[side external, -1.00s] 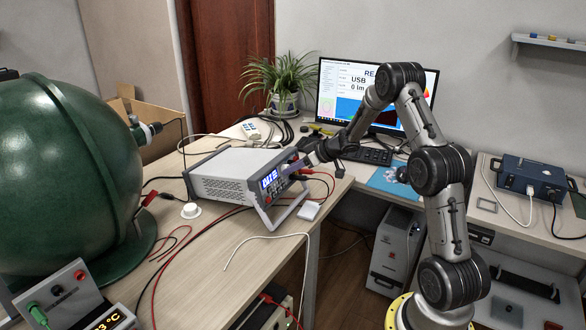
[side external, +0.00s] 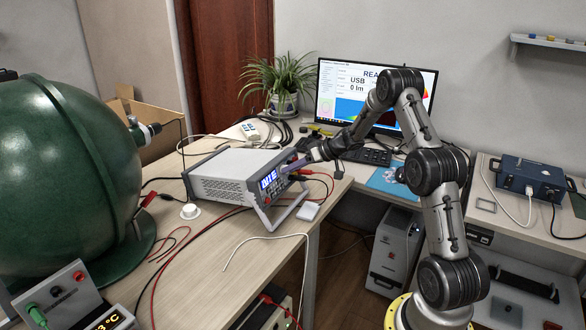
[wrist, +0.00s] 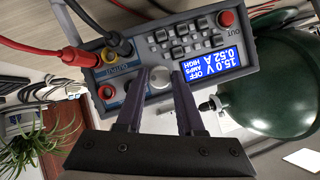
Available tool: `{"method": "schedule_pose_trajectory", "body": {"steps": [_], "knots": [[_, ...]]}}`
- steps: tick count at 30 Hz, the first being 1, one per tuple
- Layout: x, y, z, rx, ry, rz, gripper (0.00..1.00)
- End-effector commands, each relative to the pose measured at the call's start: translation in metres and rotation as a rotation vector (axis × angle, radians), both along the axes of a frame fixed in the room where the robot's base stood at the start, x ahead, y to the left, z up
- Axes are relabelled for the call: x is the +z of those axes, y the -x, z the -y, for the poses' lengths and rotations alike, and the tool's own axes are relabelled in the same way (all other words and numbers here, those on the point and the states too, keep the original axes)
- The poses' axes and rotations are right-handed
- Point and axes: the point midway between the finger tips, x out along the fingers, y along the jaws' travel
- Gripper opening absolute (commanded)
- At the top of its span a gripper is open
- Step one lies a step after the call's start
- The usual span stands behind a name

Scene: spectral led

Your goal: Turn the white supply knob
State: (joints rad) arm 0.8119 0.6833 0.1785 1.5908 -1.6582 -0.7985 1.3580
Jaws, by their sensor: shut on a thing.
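The power supply (side external: 222,168) is a light grey box with a dark front, standing tilted up on its stand on the desk. In the wrist view its front panel (wrist: 165,55) appears turned, with a lit blue display (wrist: 207,63) reading about 15.0 V, OFF, 0.52 A. The white supply knob (wrist: 160,77) sits on the panel between the display and the terminals. My gripper (wrist: 160,72) is shut on the knob, one dark finger on each side. In the side view my gripper (side external: 287,167) reaches the panel from the right and the knob cannot be made out.
Red and black leads (wrist: 45,47) plug into the panel beside my fingers. A big green sphere (side external: 65,175) stands at left. A small white knobbed piece (side external: 190,211) and a white pad (side external: 309,211) lie on the desk. A monitor (side external: 345,90) and keyboard (side external: 367,156) are behind my arm.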

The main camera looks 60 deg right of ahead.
Motion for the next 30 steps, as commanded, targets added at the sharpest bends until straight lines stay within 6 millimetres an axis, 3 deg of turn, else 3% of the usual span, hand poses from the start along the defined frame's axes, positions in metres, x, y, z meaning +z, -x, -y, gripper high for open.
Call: {"method": "schedule_pose_trajectory", "body": {"steps": [4,5,10,20,30], "knots": [[0.0018,-0.0010,0.0008,-0.001,0.002,0.005,0.00],[0.0019,-0.0011,0.0008,-0.001,0.002,0.005,0.38],[0.0014,-0.0009,0.0009,-0.002,0.003,0.004,0.67],[0.0001,-0.0002,0.0015,0.000,0.026,0.001,0.67],[0.0023,-0.0003,0.0001,0.048,0.261,0.015,0.67]]}}
